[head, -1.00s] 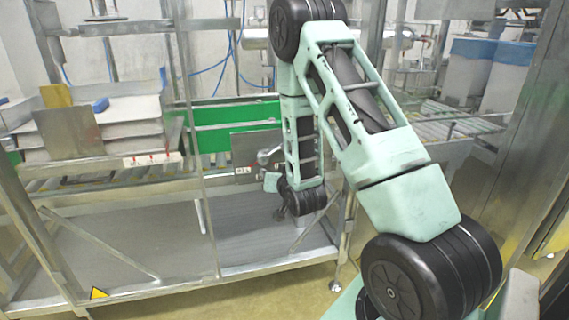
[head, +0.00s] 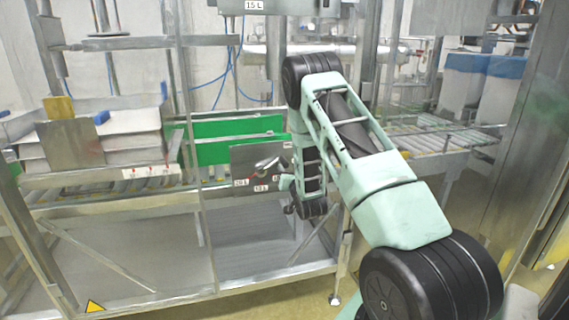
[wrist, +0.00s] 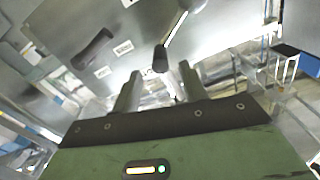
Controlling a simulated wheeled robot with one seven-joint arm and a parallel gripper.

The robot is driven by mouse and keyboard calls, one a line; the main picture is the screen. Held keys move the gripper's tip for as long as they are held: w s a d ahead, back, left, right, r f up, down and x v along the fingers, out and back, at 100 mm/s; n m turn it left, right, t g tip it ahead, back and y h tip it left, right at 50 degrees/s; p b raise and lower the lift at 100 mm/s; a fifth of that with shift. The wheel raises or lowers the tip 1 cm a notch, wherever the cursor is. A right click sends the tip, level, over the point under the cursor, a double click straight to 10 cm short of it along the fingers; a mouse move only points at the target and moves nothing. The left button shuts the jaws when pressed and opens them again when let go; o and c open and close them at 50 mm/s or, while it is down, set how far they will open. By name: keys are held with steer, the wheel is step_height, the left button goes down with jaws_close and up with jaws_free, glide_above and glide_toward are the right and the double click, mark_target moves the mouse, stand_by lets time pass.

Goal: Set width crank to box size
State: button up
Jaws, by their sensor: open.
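The width crank (head: 267,163) is a metal lever on a grey plate (head: 240,158) with several small white labels. In the wrist view the crank (wrist: 176,27) shows as a bare metal arm ending in a dark knob (wrist: 161,58). A second dark handle (wrist: 92,48) is on the plate to its left. My gripper (head: 284,182) is at the plate's lower right in the head view. In the wrist view my gripper (wrist: 158,80) is open and empty, with the knob just beyond and between its fingertips. I cannot tell whether they touch.
A sign (head: 254,5) above reads 15 L. Metal frame posts (head: 187,100) and a green conveyor side (head: 222,128) surround the plate. Stacked white boxes (head: 95,140) stand at left. A roller conveyor (head: 430,137) runs at right.

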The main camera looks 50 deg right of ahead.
mark_target(286, 166)
steer(key=x, duration=0.6)
steer(key=shift+w, duration=0.15)
jaws_close()
